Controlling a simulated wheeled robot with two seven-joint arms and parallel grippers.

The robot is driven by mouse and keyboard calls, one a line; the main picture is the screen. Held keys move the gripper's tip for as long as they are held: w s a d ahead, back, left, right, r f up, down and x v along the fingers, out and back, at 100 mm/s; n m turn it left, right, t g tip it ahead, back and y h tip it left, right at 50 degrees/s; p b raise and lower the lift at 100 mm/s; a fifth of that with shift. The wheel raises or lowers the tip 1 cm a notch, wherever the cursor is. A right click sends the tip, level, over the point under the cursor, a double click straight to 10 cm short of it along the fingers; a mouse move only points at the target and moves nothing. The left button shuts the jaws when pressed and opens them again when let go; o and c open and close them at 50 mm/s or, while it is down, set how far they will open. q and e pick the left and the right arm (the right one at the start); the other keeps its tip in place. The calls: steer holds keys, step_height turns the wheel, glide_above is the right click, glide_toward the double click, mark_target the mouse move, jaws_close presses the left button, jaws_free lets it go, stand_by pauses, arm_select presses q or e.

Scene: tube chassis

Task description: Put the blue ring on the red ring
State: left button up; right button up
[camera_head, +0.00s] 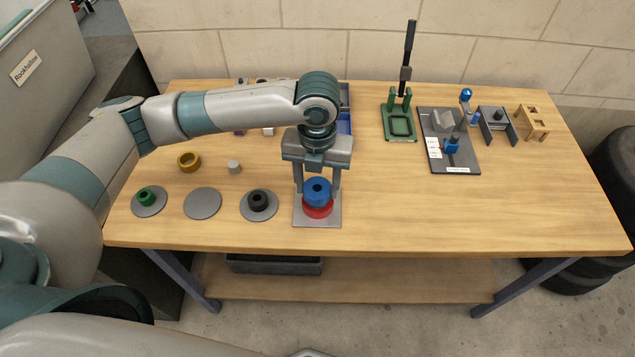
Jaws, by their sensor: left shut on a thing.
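The blue ring (317,190) is between the fingers of my left gripper (318,189), which points straight down and is shut on it. The red ring (318,208) lies on a square grey plate (302,220) near the table's front edge. The blue ring is directly over the red ring and hides most of its top. I cannot tell whether the two rings touch or a small gap is left. My right gripper is not in view.
Left of the plate are a grey disc with a black ring (258,200), a bare grey disc (202,203) and a disc with a green ring (146,197). A yellow ring (188,162) and grey cylinder (234,167) lie behind. The green press (400,122) stands back right. The right front is clear.

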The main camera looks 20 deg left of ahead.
arm_select(q)
steer(key=shift+f, duration=0.4)
steer(key=shift+f, duration=0.55)
steer(key=o, duration=1.2)
steer(key=shift+r, duration=0.1)
steer(key=shift+r, duration=0.9)
step_height(320, 180, up, 11)
steer(key=b, duration=0.3)
steer(key=shift+r, duration=0.1)
